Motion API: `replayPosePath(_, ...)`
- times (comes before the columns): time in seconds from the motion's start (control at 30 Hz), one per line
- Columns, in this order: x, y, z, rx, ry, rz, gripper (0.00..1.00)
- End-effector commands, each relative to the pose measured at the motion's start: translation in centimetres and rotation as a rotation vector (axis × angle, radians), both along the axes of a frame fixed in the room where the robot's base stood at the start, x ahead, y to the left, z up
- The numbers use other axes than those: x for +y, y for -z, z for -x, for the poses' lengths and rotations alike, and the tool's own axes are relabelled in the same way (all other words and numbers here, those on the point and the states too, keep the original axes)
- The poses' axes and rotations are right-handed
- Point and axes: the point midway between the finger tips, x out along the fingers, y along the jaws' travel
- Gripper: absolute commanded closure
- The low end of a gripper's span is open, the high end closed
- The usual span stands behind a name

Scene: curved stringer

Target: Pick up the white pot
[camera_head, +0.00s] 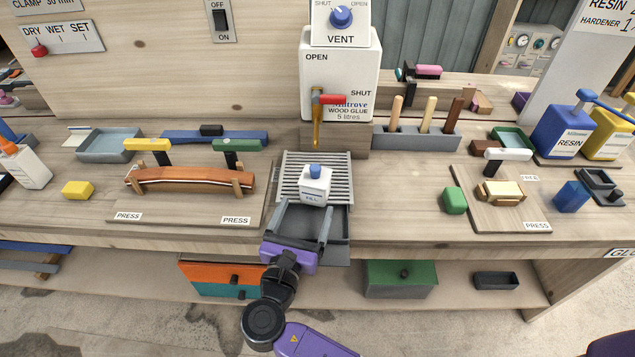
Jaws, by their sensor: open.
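The white glue container (341,75) with a red-handled tap (327,99) stands behind the pot. A clamped wooden strip (190,179) lies left. A grey tool holder (417,138) stands back right. A green block (454,200) sits right. Bench space between rack and green block is clear.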

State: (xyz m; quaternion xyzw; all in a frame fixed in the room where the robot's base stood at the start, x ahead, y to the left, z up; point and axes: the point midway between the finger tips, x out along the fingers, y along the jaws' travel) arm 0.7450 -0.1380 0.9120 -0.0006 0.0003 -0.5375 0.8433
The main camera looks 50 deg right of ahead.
Motion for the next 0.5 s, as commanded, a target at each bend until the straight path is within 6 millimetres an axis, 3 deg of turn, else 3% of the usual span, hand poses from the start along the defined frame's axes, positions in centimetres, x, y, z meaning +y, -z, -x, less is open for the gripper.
replayPosePath(0.3, -4.6, -0.2, -2.1, -0.002, 0.003, -0.001, 0.16)
replayPosePath(0.5, -5.8, -0.2, -2.6, -0.001, 0.001, 0.000, 0.16)
